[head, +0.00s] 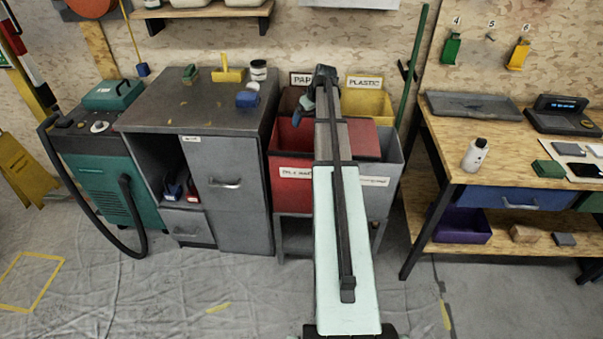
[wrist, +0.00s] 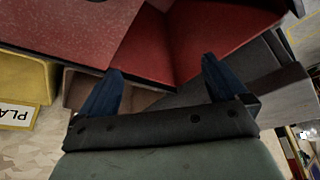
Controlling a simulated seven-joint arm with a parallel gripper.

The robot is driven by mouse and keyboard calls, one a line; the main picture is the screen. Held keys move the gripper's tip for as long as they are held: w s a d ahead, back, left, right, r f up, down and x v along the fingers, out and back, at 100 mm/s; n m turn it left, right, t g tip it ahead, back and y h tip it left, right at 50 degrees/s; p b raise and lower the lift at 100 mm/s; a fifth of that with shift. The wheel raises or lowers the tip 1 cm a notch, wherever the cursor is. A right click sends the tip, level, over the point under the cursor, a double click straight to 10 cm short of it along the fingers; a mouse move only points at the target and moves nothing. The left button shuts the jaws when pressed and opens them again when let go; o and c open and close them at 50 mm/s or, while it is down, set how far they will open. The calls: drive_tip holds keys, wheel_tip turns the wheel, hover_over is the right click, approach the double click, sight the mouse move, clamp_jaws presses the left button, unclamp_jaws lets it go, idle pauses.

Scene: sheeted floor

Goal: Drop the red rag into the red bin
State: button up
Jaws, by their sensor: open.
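The red bin (head: 290,187) stands in a row of bins at the centre of the head view, with a white label on its front. My arm reaches over the row and hides part of it. My gripper (head: 295,107) is above the back of the red bin, close to the brown paper bin. In the wrist view my gripper (wrist: 162,70) has its two blue fingers spread, with nothing between them. The red bin's dark red inside (wrist: 205,40) shows beyond the fingers. I cannot make out a separate red rag in either view.
A yellow plastic bin (head: 368,103) and a grey bin (head: 391,165) adjoin the red bin. A grey cabinet (head: 240,190) stands left, and a wooden workbench (head: 510,150) right. A lighter red panel (wrist: 70,30) lies beside the opening in the wrist view.

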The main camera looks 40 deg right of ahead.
drive_tip(key=v, duration=1.3)
drive_tip(key=shift+r, duration=0.15)
